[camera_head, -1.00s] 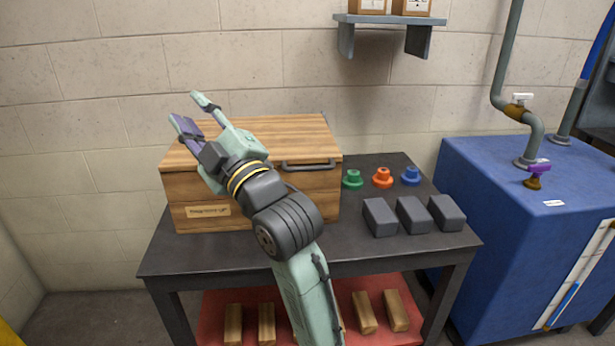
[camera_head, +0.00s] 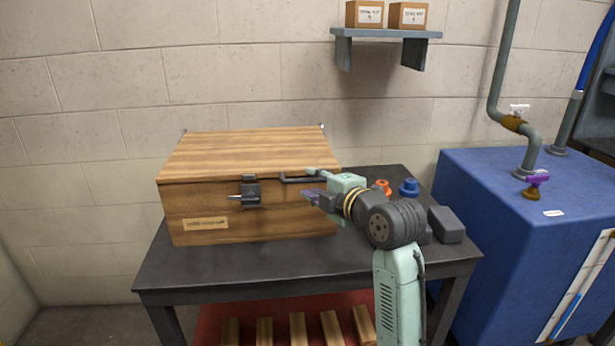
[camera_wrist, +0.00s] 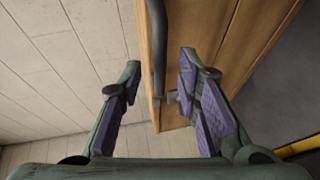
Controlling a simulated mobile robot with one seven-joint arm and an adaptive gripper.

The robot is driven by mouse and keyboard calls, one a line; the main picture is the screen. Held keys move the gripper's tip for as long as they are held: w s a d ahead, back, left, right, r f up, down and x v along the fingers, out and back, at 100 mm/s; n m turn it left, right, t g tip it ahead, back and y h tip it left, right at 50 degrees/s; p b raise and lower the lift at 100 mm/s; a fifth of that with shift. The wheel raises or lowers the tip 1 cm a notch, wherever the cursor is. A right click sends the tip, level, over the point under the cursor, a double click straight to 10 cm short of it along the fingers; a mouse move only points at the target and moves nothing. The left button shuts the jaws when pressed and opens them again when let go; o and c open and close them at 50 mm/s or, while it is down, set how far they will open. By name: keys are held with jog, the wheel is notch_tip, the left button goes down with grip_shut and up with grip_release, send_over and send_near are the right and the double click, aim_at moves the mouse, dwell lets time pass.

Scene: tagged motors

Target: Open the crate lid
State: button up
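The wooden crate (camera_head: 285,218) stands on the dark table with its wooden lid (camera_head: 250,152) down. A dark bar handle (camera_head: 290,180) is on the lid's front edge, right of centre, partly hidden by my gripper. A dark latch (camera_head: 250,192) with a lever pointing left is on the front. My gripper (camera_head: 309,185) is at the handle's right end, pointing left. In the wrist view, my gripper (camera_wrist: 161,62) is open, with the handle (camera_wrist: 156,50) and crate wood (camera_wrist: 175,120) between or just beyond its fingertips. I cannot tell whether they touch.
An orange knob (camera_head: 383,187), a blue knob (camera_head: 409,187) and grey blocks (camera_head: 447,225) are on the table (camera_head: 205,277) right of the crate, partly behind my arm. A blue cabinet (camera_head: 520,230) stands at right. A wall shelf (camera_head: 385,33) holds two boxes.

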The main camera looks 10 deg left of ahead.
aim_at(309, 181)
jog(key=shift+x, duration=1.6)
grip_shut()
